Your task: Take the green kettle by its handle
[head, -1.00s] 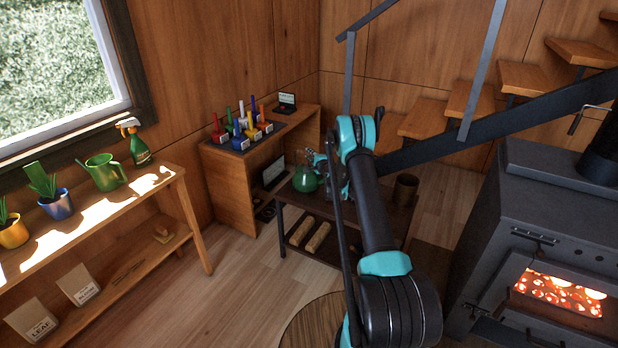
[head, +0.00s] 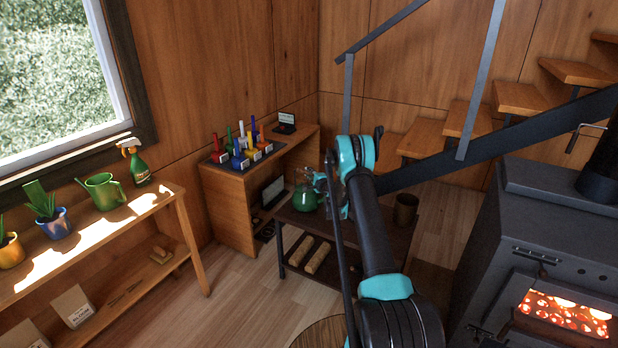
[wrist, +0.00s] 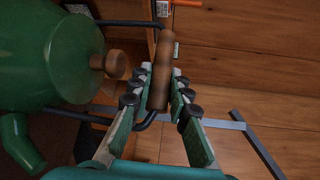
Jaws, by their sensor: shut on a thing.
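The green kettle (head: 306,197) shows in the head view at the low dark table, partly hidden by my gripper. In the wrist view its round body (wrist: 45,50), wooden lid knob (wrist: 110,63) and spout (wrist: 20,145) are at the left. Its wooden handle grip (wrist: 164,45) on a dark bail lies between my fingers. My gripper (wrist: 160,82) is shut on this handle; it also shows beside the kettle in the head view (head: 328,186). I cannot tell whether the kettle's base touches the tabletop.
A desk (head: 228,200) with coloured tools stands behind left. A black stove (head: 500,230) with glowing coals is at right. A plant shelf (head: 110,232) is at left, stairs behind.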

